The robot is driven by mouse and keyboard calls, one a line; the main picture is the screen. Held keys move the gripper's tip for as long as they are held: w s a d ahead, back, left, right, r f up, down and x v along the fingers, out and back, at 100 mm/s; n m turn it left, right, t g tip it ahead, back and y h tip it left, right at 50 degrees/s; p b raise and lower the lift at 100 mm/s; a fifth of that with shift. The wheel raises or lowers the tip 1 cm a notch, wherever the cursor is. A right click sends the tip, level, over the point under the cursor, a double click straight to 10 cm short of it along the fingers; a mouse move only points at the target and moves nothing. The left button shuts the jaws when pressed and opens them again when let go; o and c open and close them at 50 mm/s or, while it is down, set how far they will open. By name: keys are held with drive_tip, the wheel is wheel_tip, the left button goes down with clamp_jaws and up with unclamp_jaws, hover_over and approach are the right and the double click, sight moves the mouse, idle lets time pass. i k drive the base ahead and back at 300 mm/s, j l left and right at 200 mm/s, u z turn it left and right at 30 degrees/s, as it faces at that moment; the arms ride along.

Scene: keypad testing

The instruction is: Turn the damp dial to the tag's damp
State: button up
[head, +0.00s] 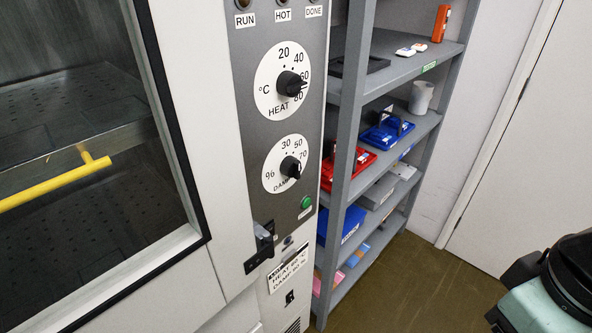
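The damp dial (270,180) is a white disc with a black knob (290,167), low on the grey control panel. Numbers 30, 50 and 70 show along its top and right, and one that looks like 96 at lower left. The knob's light mark seems to face right, near 70; the exact setting is too small to tell. The white tag (289,268) hangs tilted below the panel. Its heat line seems to read 60 °C and its damp line about 90 %, but the digits are blurred.
The heat dial (268,95) sits above the damp dial, and a green button (306,202) sits below right of it. A dark latch (262,245) sticks out lower left. A yellow handle (60,182) crosses the glass door. A grey shelf rack (345,130) stands close on the right.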

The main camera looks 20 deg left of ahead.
sight(290, 166)
drive_tip(key=u, duration=3.3)
drive_tip(key=z, duration=2.2)
drive_tip(key=l+z, duration=0.5)
drive_tip(key=l, duration=0.8)
